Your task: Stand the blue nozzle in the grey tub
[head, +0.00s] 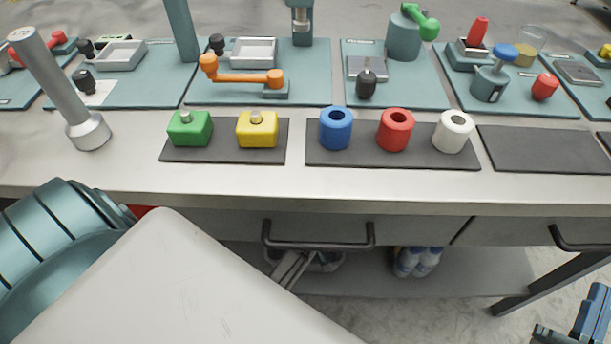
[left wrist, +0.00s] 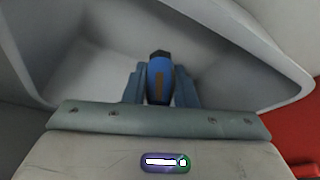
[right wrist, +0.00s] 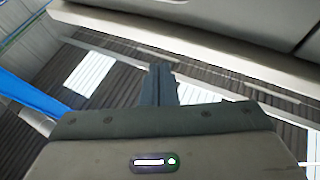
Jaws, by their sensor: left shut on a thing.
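The blue nozzle (left wrist: 159,78), with a dark tip, is held between the two fingers of my left gripper (left wrist: 160,88) in the left wrist view. The pale walls of the grey tub (left wrist: 225,35) surround the nozzle and fingers on the far side and both sides. I cannot tell whether the nozzle touches the tub floor. In the head view my left arm hides the left gripper, nozzle and tub. My right gripper (head: 560,335) is at the lower right corner, away from the bench. Its fingers are together and empty in the right wrist view (right wrist: 160,84).
A red surface (left wrist: 295,125) lies right of the tub. The bench holds green (head: 190,132) and yellow blocks (head: 257,132), and blue (head: 336,128), red (head: 395,132) and white rings (head: 453,134) on dark mats. A drawer handle (head: 318,245) sticks out below the bench edge.

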